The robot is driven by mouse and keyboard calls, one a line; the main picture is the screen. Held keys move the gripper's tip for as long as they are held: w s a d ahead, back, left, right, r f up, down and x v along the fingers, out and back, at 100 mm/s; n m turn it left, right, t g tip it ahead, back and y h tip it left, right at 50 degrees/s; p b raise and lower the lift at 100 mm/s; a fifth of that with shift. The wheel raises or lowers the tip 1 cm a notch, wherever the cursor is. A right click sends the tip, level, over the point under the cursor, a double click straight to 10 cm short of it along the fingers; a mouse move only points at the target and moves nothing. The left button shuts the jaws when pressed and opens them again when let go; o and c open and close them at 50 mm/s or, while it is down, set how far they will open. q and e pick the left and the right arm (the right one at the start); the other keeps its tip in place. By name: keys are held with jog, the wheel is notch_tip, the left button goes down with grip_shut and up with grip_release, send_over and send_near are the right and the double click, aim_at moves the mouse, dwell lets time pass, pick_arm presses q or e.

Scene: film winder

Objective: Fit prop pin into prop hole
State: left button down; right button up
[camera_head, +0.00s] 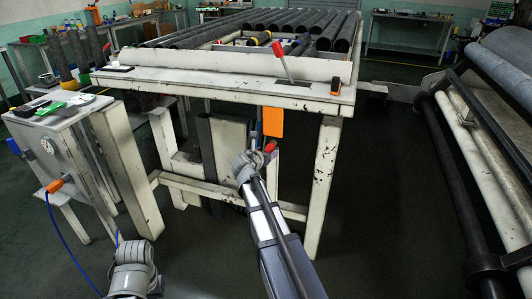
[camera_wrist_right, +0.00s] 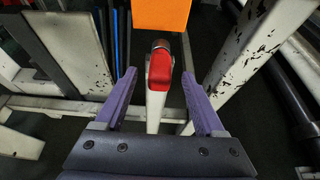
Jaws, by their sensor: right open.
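A red-capped piece with a metal end (camera_wrist_right: 160,68), on a pale bar, lies between the fingertips of my right gripper (camera_wrist_right: 159,76) in the right wrist view. The gripper's purple fingers are spread, with a visible gap on each side of the red part. In the head view, the red part (camera_head: 270,147) shows beside my right gripper (camera_head: 257,160), below the table's front edge. I cannot tell for certain whether this piece is the prop pin. I cannot make out the prop hole.
An orange sheet (camera_head: 273,121) hangs just beyond the right gripper. Above is a worn white table (camera_head: 215,83) with rollers and a red-knobbed lever (camera_head: 280,58). Its legs flank the arm. A control cabinet (camera_head: 70,150) stands left, a large roller machine (camera_head: 480,130) right.

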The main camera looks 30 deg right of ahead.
jog(key=p+v, duration=0.3)
jog(key=v, duration=0.4)
jog(key=shift+s+a, duration=0.3)
jog(key=shift+r, duration=0.1)
